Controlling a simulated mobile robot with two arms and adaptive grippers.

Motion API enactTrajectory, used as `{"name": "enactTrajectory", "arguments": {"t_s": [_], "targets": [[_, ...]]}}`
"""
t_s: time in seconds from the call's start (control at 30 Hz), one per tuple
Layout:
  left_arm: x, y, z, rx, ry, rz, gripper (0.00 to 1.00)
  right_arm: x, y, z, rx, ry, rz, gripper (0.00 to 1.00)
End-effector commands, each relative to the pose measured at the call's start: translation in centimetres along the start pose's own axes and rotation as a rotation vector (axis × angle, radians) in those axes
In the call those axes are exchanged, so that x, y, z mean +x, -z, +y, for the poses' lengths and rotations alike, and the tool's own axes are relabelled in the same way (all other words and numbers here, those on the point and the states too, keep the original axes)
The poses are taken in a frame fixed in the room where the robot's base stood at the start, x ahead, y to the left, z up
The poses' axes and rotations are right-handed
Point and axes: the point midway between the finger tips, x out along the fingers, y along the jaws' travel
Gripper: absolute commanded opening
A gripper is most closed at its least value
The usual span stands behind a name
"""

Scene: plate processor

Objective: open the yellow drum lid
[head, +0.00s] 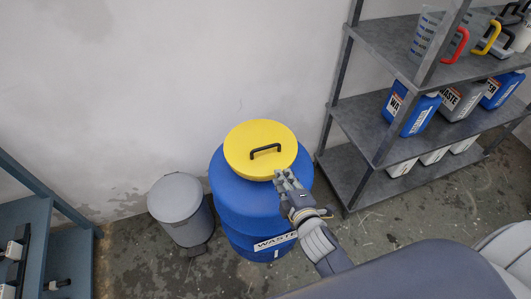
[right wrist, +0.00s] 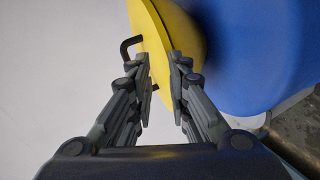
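A black handle (head: 265,150) stands on top of the lid. My right gripper (head: 281,177) is at the lid's near right edge. In the right wrist view its fingers (right wrist: 163,75) are apart, with the rim of the yellow lid (right wrist: 185,35) showing between and beyond them. The black handle (right wrist: 126,47) is left of the fingers in that view, outside them. I cannot tell whether the fingertips touch the lid. My left gripper is out of view.
A grey bin (head: 175,198) stands just left of the drum. A grey shelf (head: 360,127) with jugs and bottles stands to the right. A blue-grey rack (head: 30,200) is at the far left. The wall is close behind the drum. Some floor (head: 420,205) is clear at the right.

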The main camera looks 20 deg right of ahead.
Motion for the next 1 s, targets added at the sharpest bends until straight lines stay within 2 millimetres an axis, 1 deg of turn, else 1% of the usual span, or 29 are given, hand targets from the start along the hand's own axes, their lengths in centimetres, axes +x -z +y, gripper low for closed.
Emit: {"name": "enactTrajectory", "arguments": {"t_s": [0.03, 0.1, 0.2, 0.27, 0.37, 0.47, 0.7, 0.8, 0.9, 1.0], "targets": [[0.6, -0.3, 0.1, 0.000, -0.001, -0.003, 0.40, 0.2, 0.7, 1.1, -0.072, -0.052, 0.025, 0.17], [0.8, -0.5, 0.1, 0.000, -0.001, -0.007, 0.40, 0.1, 1.6, 2.5, -0.151, -0.106, 0.048, 0.17], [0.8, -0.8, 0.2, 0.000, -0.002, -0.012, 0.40, 0.2, 2.1, 3.5, -0.205, -0.142, 0.062, 0.17], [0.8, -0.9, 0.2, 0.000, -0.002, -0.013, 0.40, 0.5, 2.3, 3.8, -0.213, -0.147, 0.065, 0.17], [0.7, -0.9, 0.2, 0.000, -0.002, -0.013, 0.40, 1.5, 2.4, 3.9, -0.212, -0.147, 0.065, 0.17], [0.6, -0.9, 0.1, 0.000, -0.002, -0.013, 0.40, 3.0, 2.5, 4.2, -0.211, -0.147, 0.065, 0.17], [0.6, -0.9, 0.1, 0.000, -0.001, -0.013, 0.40, 7.2, 2.8, 4.6, -0.209, -0.144, 0.065, 0.17], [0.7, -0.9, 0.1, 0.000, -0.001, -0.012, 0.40, 8.6, 2.9, 4.8, -0.209, -0.144, 0.064, 0.17], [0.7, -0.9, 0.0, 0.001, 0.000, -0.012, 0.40, 9.7, 3.0, 4.9, -0.209, -0.143, 0.065, 0.17], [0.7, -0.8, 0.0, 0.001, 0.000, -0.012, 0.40, 10.3, 3.0, 5.0, -0.209, -0.143, 0.065, 0.17]]}}
